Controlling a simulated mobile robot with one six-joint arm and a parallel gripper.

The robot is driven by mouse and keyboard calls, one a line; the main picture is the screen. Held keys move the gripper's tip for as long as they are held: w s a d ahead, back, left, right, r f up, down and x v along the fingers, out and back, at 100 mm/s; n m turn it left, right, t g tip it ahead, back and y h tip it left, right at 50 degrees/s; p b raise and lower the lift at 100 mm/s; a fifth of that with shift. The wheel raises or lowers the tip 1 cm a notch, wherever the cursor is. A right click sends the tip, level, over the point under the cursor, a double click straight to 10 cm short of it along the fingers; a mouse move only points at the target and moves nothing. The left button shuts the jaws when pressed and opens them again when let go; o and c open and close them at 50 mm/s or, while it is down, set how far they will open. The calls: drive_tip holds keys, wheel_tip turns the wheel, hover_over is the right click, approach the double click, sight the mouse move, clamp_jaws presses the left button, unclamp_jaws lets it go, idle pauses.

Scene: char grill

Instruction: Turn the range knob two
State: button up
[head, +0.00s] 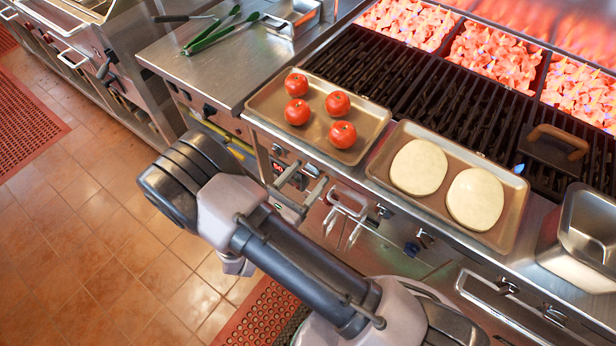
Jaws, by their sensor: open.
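The range front panel carries several small knobs below the grill's front edge. One knob (310,170) is close to my gripper, and another knob (383,211) is to its right. Two more knobs, (507,287) and (555,314), are at the lower right. I cannot tell which one is range knob two. My gripper (307,178) is open and empty, its two fingers pointing up and right at the panel. I cannot tell whether it touches a knob. My arm hides part of the front.
A tray (262,103) of tomatoes and a tray (405,215) with two pale round patties rest along the grill's front. A press (553,150) and a metal pan (590,225) are at the right. Hot coals glow behind.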

drive_tip(key=shift+w+d, duration=0.15)
drive_tip(key=shift+w, duration=0.05)
drive_tip(key=shift+c, duration=0.5)
drive_tip(key=c, duration=1.3)
drive_tip(key=shift+o, duration=0.2)
drive_tip(key=shift+m, duration=4.3)
drive_tip(key=shift+b, duration=0.3)
